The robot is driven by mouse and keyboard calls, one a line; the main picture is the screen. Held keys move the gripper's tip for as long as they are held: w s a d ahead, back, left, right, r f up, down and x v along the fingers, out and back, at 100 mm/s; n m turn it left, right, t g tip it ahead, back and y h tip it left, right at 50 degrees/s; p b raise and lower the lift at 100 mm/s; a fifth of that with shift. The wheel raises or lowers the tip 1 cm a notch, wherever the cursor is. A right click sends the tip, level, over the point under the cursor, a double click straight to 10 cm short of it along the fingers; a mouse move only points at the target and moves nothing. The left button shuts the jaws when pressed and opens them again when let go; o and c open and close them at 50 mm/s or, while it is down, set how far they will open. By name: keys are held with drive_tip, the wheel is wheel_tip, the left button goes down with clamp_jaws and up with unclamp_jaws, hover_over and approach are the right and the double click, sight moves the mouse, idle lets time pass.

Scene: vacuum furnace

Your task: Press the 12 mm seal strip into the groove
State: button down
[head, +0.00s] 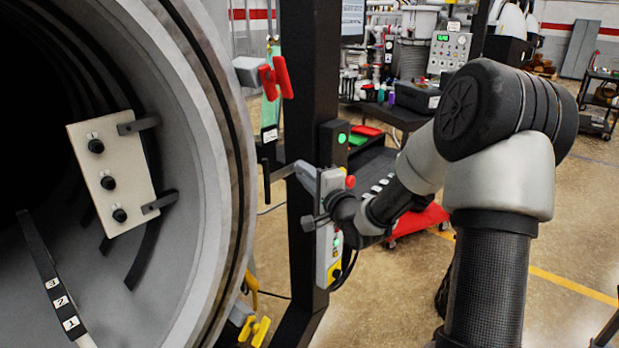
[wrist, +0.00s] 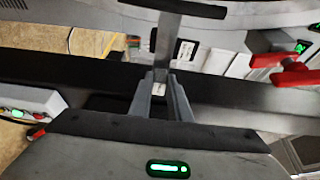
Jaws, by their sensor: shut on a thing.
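My gripper (head: 304,176) is beside the black post in the head view. In the wrist view its two grey fingers (wrist: 161,92) are shut on a flat grey shank (wrist: 168,45). A black bar (wrist: 180,8) crosses the shank's far end, making a T-shaped tool; the bar (head: 266,185) also shows in the head view, upright and apart from the furnace rim by eye. The round furnace flange (head: 205,110) fills the left, with a thin dark ring line (head: 240,160) along its face. I cannot tell whether that line is the empty groove or the seal strip.
A plate with three numbered knobs (head: 110,175) and a dark bar labelled 3, 2, 1 (head: 52,283) are in front of the chamber. Red handles (head: 282,77) and a black post (head: 307,100) stand close to my gripper. A red cart (head: 415,222) is behind my arm.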

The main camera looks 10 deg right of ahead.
drive_tip(key=w+a+b, duration=0.1)
drive_tip(key=w+a, duration=0.4)
drive_tip(key=w, duration=0.2)
drive_tip(key=shift+a+b, duration=0.15)
drive_tip(key=shift+b, duration=0.15)
idle(0.4)
drive_tip(key=shift+w, duration=0.15)
drive_tip(key=shift+b, duration=0.5)
idle(1.5)
drive_tip(key=shift+w+a, duration=0.3)
drive_tip(key=shift+w, duration=0.1)
idle(0.3)
drive_tip(key=c, duration=1.6)
unclamp_jaws()
